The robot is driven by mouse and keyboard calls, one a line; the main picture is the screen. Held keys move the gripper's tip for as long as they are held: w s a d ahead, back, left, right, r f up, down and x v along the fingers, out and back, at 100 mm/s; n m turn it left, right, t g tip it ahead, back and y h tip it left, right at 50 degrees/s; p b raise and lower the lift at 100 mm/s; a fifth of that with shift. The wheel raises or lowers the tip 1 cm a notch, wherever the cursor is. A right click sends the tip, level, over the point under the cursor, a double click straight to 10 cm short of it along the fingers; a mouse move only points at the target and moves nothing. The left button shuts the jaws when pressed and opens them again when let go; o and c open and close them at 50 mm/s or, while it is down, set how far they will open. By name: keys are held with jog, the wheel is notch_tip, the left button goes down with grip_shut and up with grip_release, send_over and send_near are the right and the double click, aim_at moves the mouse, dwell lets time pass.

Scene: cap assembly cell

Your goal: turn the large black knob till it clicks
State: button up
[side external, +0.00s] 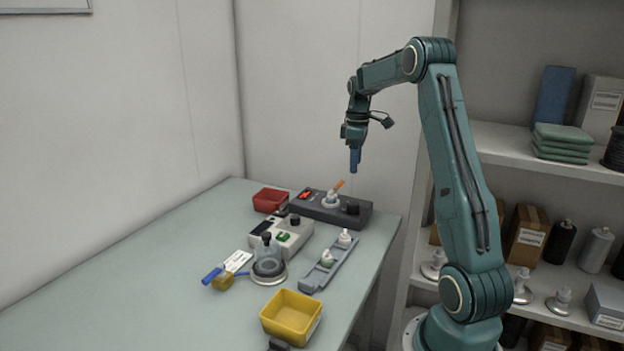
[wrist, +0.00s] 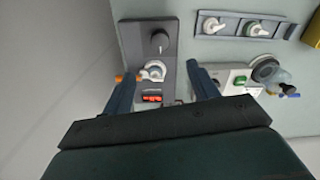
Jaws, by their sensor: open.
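The large black knob (side external: 351,207) stands on the right end of a dark grey box (side external: 325,213) at the back of the table. In the wrist view the knob (wrist: 160,40) shows whole, with a light mark on it, beyond my fingertips. My gripper (side external: 355,170) points down in the air well above the dark box, apart from the knob. In the wrist view my gripper (wrist: 162,70) is open, its two blue fingers spread with nothing held between them.
In front are a light grey box (side external: 281,238), a glass vessel (side external: 268,265), a rail with white-topped parts (side external: 330,264) and a yellow bin (side external: 291,317). A red bin (side external: 270,200) stands left.

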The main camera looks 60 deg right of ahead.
aim_at(353, 203)
notch_tip(353, 203, down, 13)
jog(key=shift+r, duration=0.1)
dwell(0.5)
jog(key=c, duration=1)
